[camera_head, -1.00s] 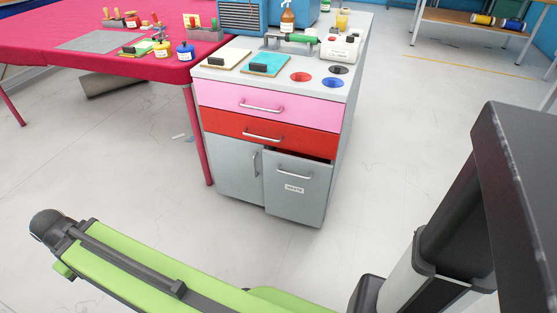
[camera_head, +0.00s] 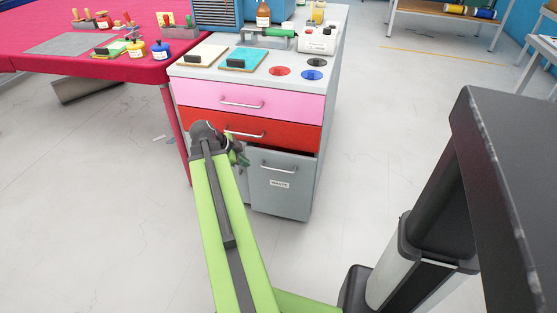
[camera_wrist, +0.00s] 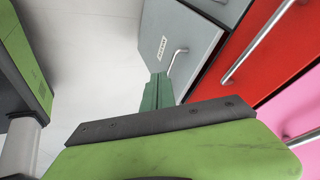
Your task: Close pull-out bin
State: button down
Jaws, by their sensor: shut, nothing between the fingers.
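The pull-out bin (camera_head: 282,200) has a grey front with a white label and a bar handle. It sits at the lower right of the cabinet and sticks out a little, with a dark gap above it. In the wrist view the bin (camera_wrist: 186,28) is turned sideways, its handle just beyond the fingers. My gripper (camera_head: 240,154) shows partly behind the arm's end, in front of the cabinet and left of the bin. In the wrist view my gripper (camera_wrist: 158,84) has its green fingers together and empty, seen near the bin front; contact cannot be told.
Above the bin are a red drawer (camera_head: 290,135) and a pink drawer (camera_head: 290,103), both shut with bar handles. A red-topped table (camera_head: 120,72) adjoins the cabinet on the left. The floor (camera_head: 370,150) right of the cabinet is clear.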

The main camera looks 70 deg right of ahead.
aim_at(283, 153)
jog(key=s+d+m+g, duration=0.1)
jog(key=s+d+m, duration=0.3)
jog(key=s, duration=0.3)
jog(key=s+d+f+b, duration=0.1)
jog(key=d+f+b, duration=0.3)
jog(key=d+b, duration=0.1)
jog(key=s+d+f+b, duration=0.1)
jog(key=d+f+b, duration=0.2)
jog(key=shift+s, duration=0.35)
jog(key=shift+d, duration=0.4)
jog(key=d, duration=0.3)
jog(key=shift+w+d, duration=0.15)
jog(key=shift+d, duration=0.6)
